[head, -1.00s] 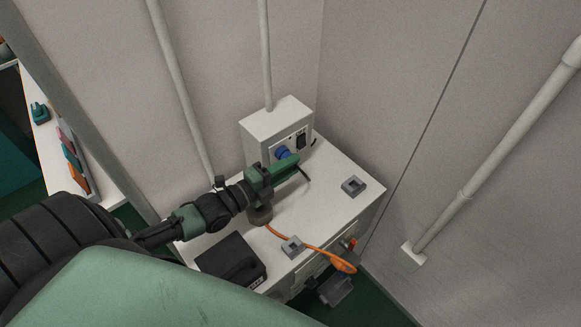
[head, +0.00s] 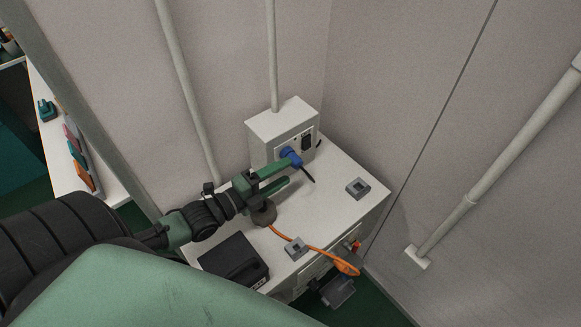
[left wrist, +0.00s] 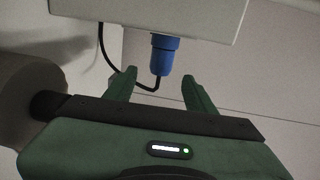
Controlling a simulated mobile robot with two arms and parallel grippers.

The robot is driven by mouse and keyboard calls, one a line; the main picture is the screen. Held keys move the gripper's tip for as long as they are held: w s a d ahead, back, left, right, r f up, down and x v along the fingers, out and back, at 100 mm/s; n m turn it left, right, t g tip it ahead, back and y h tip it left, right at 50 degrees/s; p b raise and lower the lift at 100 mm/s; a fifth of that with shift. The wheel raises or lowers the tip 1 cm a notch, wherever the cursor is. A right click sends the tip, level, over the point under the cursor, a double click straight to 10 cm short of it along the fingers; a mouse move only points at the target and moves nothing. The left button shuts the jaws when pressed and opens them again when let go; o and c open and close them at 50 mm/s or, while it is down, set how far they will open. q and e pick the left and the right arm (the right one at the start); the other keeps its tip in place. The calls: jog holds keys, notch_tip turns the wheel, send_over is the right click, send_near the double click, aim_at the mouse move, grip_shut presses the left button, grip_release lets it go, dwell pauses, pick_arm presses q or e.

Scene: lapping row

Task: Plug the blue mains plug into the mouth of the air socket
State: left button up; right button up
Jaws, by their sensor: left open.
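The blue mains plug (head: 291,157) stands at the front face of a pale box (head: 275,133) on the white cabinet top; a thin black cord hangs from it. I cannot tell which socket is which, or read the labels. In the left wrist view the plug (left wrist: 162,52) meets the box face (left wrist: 200,12) with its rear end outward; how deep it sits is hidden. My left gripper (head: 288,173) is open just in front of the plug. In the left wrist view its fingers (left wrist: 159,80) are on either side of the plug's rear end, with gaps. My right gripper is not in view.
On the cabinet top (head: 325,215) are a black box (head: 235,262), a round grey-brown piece (head: 263,213), two small grey blocks (head: 357,188) (head: 296,248) and an orange cable (head: 320,249) running over the front edge. Walls close in behind and at right.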

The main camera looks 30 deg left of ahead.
pick_arm(q)
jog(key=shift+v, duration=1.8)
